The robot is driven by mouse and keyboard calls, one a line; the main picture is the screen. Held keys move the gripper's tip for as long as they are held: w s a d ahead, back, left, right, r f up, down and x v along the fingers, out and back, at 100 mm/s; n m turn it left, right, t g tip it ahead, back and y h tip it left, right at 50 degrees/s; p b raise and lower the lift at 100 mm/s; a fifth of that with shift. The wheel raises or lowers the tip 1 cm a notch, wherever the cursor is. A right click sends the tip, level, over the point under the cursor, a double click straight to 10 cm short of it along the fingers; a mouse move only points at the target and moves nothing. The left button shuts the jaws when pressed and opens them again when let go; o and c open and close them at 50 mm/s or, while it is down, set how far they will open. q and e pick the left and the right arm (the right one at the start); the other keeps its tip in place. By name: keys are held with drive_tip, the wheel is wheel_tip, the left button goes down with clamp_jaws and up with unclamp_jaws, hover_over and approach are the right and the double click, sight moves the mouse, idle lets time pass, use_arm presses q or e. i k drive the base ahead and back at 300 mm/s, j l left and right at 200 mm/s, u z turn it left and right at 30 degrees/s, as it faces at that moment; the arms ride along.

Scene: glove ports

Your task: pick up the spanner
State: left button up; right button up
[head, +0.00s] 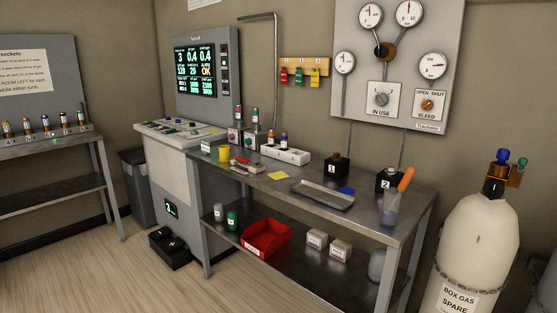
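I cannot make out a spanner for certain. Small red and thin flat items (243,162) lie on the left part of the metal bench (290,185), too small to tell what they are. Neither of my grippers is in view.
A red bin (266,240) sits on the lower shelf. A gas cylinder (474,245) stands right. The floor in front is clear.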

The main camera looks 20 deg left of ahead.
sight(238, 158)
drive_tip(key=i+j+z, duration=0.15)
drive_tip(key=j, duration=0.2)
drive_tip(key=i+j+z, duration=0.15)
drive_tip(key=j, duration=0.2)
drive_tip(key=i+j+z, duration=0.15)
drive_tip(key=j, duration=0.25)
drive_tip(key=i+j+z, duration=0.15)
drive_tip(key=j, duration=0.25)
drive_tip(key=i+j, duration=0.15)
drive_tip(key=j, duration=0.25)
drive_tip(key=i+j, duration=0.15)
drive_tip(key=j, duration=0.2)
drive_tip(key=i+j+z, duration=0.1)
drive_tip(key=j, duration=0.3)
drive_tip(key=i+j, duration=0.15)
drive_tip(key=j, duration=0.25)
